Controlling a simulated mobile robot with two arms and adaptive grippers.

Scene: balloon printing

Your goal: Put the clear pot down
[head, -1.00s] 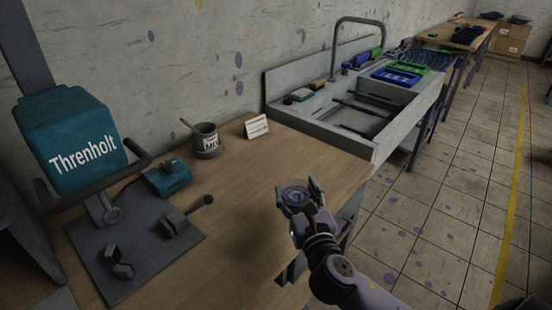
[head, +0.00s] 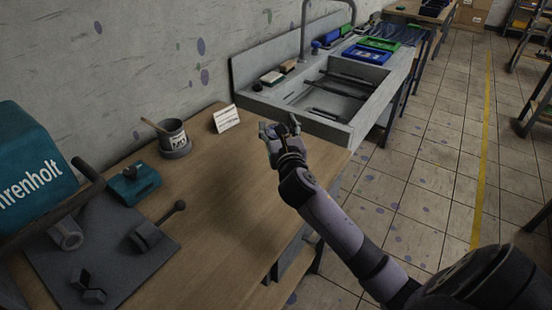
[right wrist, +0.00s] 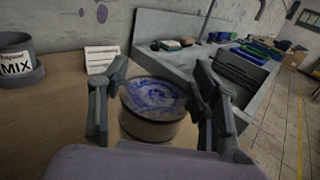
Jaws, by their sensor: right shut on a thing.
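The clear pot (right wrist: 152,112) is a small see-through round cup with blue smears inside. In the right wrist view it sits upright between the two fingers. My right gripper (head: 280,130) is shut on it over the far right part of the wooden bench (head: 226,200), near the sink. The fingers also show in the right wrist view (right wrist: 157,105). In the head view the hand mostly hides the pot. I cannot tell whether the pot's base touches the bench. My left gripper is not in view.
The sink (head: 330,100) adjoins the bench end. A teal box (head: 135,183) and dark metal parts lie left. The middle of the bench is clear.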

